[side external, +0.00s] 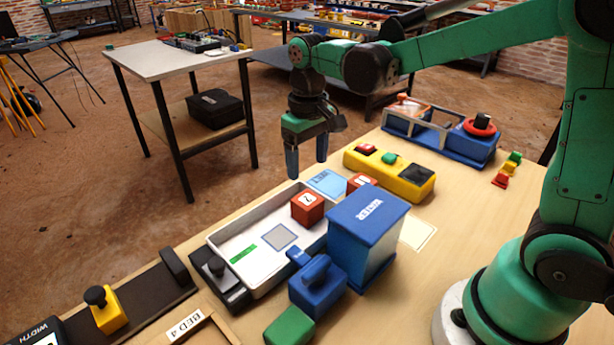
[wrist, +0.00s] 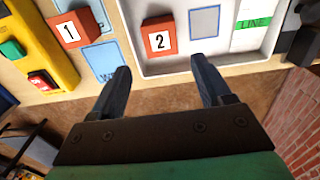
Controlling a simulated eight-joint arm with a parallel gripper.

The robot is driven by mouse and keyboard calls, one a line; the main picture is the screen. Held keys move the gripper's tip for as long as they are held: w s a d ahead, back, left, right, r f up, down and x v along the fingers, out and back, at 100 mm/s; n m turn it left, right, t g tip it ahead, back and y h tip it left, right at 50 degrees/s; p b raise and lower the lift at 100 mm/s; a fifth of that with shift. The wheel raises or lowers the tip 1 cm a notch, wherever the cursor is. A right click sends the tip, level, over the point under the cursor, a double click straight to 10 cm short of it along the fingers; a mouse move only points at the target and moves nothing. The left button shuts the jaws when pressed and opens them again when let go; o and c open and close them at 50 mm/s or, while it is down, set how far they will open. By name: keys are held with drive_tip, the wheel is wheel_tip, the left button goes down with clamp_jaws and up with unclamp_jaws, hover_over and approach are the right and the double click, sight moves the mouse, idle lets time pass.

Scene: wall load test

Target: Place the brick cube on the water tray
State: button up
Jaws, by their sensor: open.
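Two red-orange brick-like cubes show. The cube marked 2 (side external: 307,207) sits inside the white tray (side external: 222,262), near its right end, and it also shows in the wrist view (wrist: 159,36). The cube marked 1 (side external: 361,182) stands outside the tray, partly hidden by the blue WATER box (side external: 366,231); the wrist view shows it more fully (wrist: 69,29). A light blue patch (side external: 327,184), with lettering starting with W in the wrist view (wrist: 105,60), lies beside the tray. My gripper (side external: 307,167) is open and empty, above the tray's far edge, apart from both cubes.
A yellow button box (side external: 405,181) and a blue stand with a red ring (side external: 470,140) lie right of the tray. A black clamp block (side external: 220,280) and blue handled block (side external: 318,284) border it. A grey square (side external: 279,237) marks the tray floor.

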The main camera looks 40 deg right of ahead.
drive_tip(key=s+r+t, duration=0.2)
drive_tip(key=s+t, duration=0.5)
drive_tip(key=shift+s+r, duration=0.2)
drive_tip(key=shift+s, duration=0.2)
idle(1.2)
